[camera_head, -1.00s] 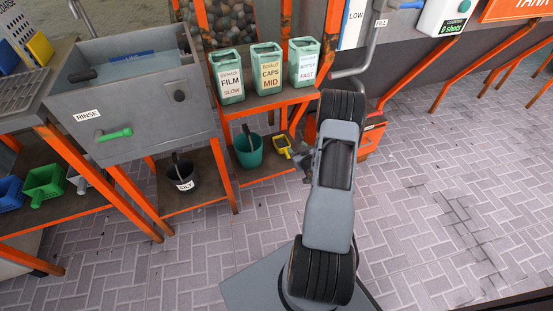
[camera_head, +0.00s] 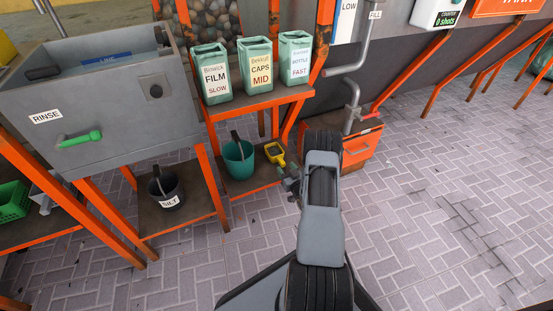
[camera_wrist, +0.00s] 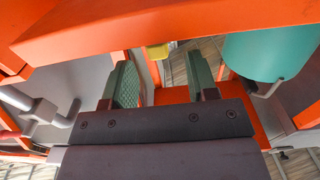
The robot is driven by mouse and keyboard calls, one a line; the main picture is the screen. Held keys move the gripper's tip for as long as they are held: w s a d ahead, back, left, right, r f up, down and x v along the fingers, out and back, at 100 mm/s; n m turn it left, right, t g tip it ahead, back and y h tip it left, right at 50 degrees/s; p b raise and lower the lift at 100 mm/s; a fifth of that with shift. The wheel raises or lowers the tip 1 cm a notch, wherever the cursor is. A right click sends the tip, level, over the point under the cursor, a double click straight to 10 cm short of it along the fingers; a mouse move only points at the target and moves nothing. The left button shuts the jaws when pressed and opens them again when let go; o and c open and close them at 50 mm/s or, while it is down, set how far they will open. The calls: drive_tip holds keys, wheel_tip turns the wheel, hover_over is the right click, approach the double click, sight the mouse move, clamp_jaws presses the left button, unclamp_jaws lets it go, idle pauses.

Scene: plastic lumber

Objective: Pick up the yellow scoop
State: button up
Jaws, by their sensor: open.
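The yellow scoop (camera_head: 275,153) lies on the low shelf, to the right of the teal bucket (camera_head: 238,158). In the wrist view, a small part of the scoop (camera_wrist: 157,51) shows beyond my fingertips, just under an orange bar; the rest is hidden. My gripper (camera_head: 289,178) is just in front of the scoop and a little to its right in the head view. In the wrist view my gripper (camera_wrist: 163,78) is open, with nothing between its two green-padded fingers. I cannot tell the exact gap to the scoop.
An orange shelf bar (camera_wrist: 170,28) crosses close above my fingers in the wrist view. The teal bucket (camera_wrist: 268,55) is near on the right there. An orange box (camera_head: 360,147) stands right of my arm. A black SILT bucket (camera_head: 166,190) is at left. Open paved floor (camera_head: 440,190) lies right.

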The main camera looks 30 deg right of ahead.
sight(284, 164)
drive_tip(key=w+b, duration=0.1)
drive_tip(key=w, duration=0.2)
drive_tip(key=w+b, duration=0.1)
drive_tip(key=shift+w+d+b, duration=0.15)
drive_tip(key=shift+d+b, duration=0.15)
drive_tip(key=shift+d, duration=0.05)
drive_tip(key=shift+w+d, duration=0.1)
drive_tip(key=shift+w, duration=0.45)
drive_tip(key=shift+r, duration=0.1)
drive_tip(key=shift+c, duration=0.2)
clamp_jaws()
